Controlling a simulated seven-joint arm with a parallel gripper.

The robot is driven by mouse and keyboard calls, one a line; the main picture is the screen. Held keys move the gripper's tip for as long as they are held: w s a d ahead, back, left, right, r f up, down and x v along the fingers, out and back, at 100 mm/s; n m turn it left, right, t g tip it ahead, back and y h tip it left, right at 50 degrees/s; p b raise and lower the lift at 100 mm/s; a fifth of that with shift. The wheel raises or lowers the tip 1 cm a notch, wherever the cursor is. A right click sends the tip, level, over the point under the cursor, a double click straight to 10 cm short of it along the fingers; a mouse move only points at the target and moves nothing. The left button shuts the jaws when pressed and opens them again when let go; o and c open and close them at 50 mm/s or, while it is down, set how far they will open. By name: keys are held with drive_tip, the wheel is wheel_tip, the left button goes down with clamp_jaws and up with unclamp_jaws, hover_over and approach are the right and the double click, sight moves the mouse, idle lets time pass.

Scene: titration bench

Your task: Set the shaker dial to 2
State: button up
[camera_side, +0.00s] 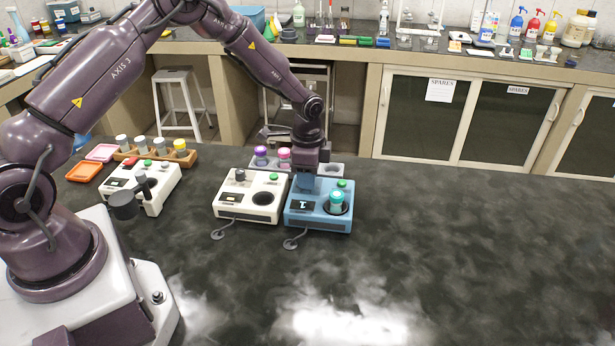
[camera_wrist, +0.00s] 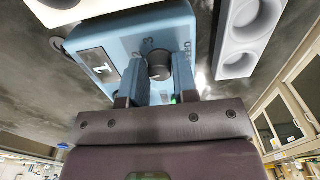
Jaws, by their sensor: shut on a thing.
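The blue shaker (camera_side: 318,222) stands on the dark bench and also shows in the wrist view (camera_wrist: 120,60). Its display (camera_side: 304,205) is lit; in the wrist view the display (camera_wrist: 97,67) appears to read 1. The grey round dial (camera_wrist: 159,66) has the printed marks 2 and 3 beside it; its pointer is not clear. My gripper (camera_wrist: 160,72) is shut on the dial, one blue finger on each side. In the side view my gripper (camera_side: 306,180) hides the dial. A teal-capped vial (camera_side: 336,200) stands in the shaker's round well.
A white device (camera_side: 248,208) with a grey knob stands close left of the shaker. A grey rack (camera_side: 328,168) with purple- and pink-capped vials is just behind. Another white device (camera_side: 152,190) and a wooden vial rack (camera_side: 160,158) are farther left. The bench right of the shaker is clear.

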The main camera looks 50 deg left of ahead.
drive_tip(key=shift+o, duration=1.1)
drive_tip(key=shift+c, duration=1.1)
drive_tip(key=m, duration=0.3)
drive_tip(key=shift+a+m, duration=0.1)
drive_tip(key=shift+m, duration=0.3)
drive_tip(key=m, duration=0.4)
drive_tip(key=o, duration=1.3)
drive_tip(key=shift+c, duration=0.2)
